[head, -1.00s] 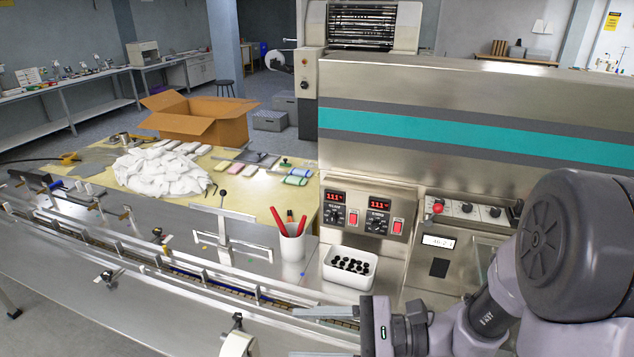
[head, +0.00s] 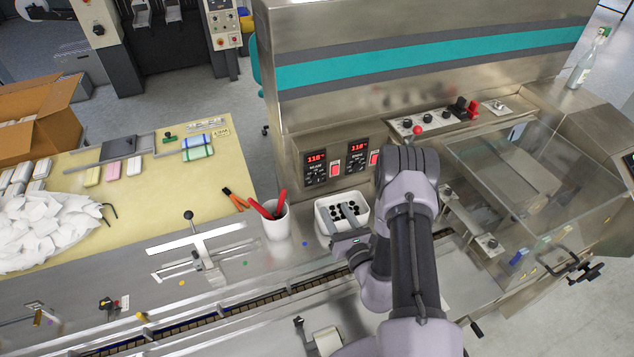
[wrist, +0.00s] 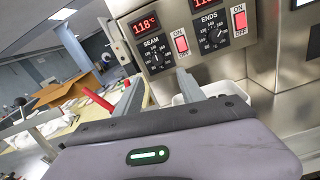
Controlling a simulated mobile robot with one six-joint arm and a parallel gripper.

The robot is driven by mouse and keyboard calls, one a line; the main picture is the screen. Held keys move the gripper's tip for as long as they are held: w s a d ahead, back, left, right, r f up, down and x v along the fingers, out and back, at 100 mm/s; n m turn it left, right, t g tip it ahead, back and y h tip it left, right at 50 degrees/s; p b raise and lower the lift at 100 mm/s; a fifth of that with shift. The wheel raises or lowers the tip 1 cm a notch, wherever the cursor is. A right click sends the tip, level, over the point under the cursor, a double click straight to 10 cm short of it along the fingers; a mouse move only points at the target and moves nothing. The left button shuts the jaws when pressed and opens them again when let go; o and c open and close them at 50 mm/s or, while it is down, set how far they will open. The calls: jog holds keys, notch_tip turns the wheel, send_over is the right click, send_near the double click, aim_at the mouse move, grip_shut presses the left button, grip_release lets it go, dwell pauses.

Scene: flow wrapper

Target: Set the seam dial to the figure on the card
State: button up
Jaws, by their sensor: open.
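The seam dial (wrist: 157,53) is a black knob on the steel panel, marked SEAM, under a red display (wrist: 146,26) reading 118°C. In the head view the seam dial (head: 316,173) is small and its setting is unclear. My gripper (wrist: 160,85) is open and empty, its fingers pointing toward the panel, below and short of the dial. In the head view my gripper (head: 338,213) shows over the white bin. A small pale card-like piece (head: 222,132) with dark marks lies on the yellow table; I cannot read it.
The ENDS dial (wrist: 213,36) and red switches (wrist: 182,43) sit beside the seam dial. A white bin (head: 325,228) of black pieces and a white cup (head: 278,225) with red-handled tools stand below the panel. A clear guard (head: 545,160) is at right.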

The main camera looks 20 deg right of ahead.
aim_at(318, 182)
jog(key=w, duration=1.1)
jog(key=shift+w+a, duration=0.2)
jog(key=shift+w, duration=0.1)
grip_shut()
